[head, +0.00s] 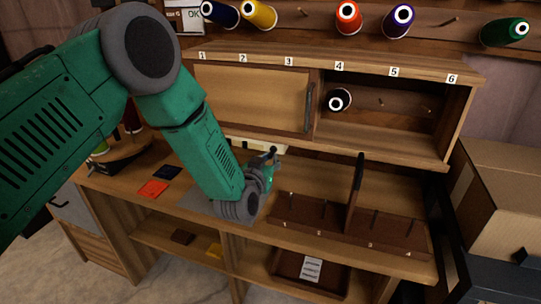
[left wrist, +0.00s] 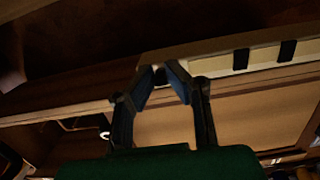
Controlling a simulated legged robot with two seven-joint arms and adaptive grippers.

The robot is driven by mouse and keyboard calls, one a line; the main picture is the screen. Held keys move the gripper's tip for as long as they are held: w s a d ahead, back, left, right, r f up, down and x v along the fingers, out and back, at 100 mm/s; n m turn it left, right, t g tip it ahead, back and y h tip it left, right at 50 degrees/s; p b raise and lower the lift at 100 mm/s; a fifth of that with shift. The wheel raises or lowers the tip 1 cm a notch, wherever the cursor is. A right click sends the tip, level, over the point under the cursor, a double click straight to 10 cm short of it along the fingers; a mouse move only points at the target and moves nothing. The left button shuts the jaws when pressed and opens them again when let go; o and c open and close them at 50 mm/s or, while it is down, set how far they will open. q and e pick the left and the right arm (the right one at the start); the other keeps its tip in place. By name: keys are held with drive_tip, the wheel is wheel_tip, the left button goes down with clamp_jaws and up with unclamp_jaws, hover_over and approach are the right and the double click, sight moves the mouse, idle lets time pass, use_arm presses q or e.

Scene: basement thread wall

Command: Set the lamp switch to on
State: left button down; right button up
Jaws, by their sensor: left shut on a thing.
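A pale cream lamp bar (head: 240,142) runs under the front of the wall cabinet. In the left wrist view the pale bar (left wrist: 262,56) carries dark bands. My left gripper (head: 272,151) reaches up to this bar from below. In the left wrist view its fingers (left wrist: 163,76) close together against the bar's left part, shut on a small dark part there that looks like the lamp switch. The fingertips hide most of that part, so its position cannot be told. My right gripper is not in view.
The wooden cabinet (head: 330,56) has a sliding panel (head: 250,97) over its left side and a dark spool (head: 340,99) inside on the right. Below, a brown pegged tray (head: 310,217) stands on the bench. Red (head: 151,188) and dark squares lie at left. Cardboard boxes (head: 500,195) stand right.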

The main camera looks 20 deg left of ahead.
sight(272, 151)
use_arm(q)
drive_tip(key=r+g+p, duration=0.1)
drive_tip(key=g+p, duration=0.1)
drive_tip(key=p, duration=0.1)
drive_tip(key=r+g+p, duration=0.1)
drive_tip(key=p, duration=0.2)
drive_tip(key=r+g+p, duration=0.1)
drive_tip(key=g+p, duration=0.1)
drive_tip(key=p, duration=0.1)
drive_tip(key=shift+w+r+g, duration=0.1)
drive_tip(key=shift+w+g, duration=0.15)
drive_tip(key=shift+g, duration=0.05)
drive_tip(key=shift+d+r+g+p, duration=0.1)
drive_tip(key=shift+g+p, duration=0.5)
drive_tip(key=shift+p, duration=0.2)
drive_tip(key=shift+w+g+p, duration=0.1)
drive_tip(key=shift+g+p, duration=0.7)
drive_tip(key=shift+g, duration=0.1)
drive_tip(key=c, duration=1.8)
unclamp_jaws()
drive_tip(key=shift+c, duration=0.2)
drive_tip(key=shift+o, duration=1.2)
drive_tip(key=shift+w, duration=0.1)
drive_tip(key=shift+f, duration=0.25)
drive_tip(key=shift+s+r, duration=0.2)
drive_tip(key=shift+r, duration=0.05)
drive_tip(key=v, duration=1.1)
drive_tip(key=shift+d, duration=0.15)
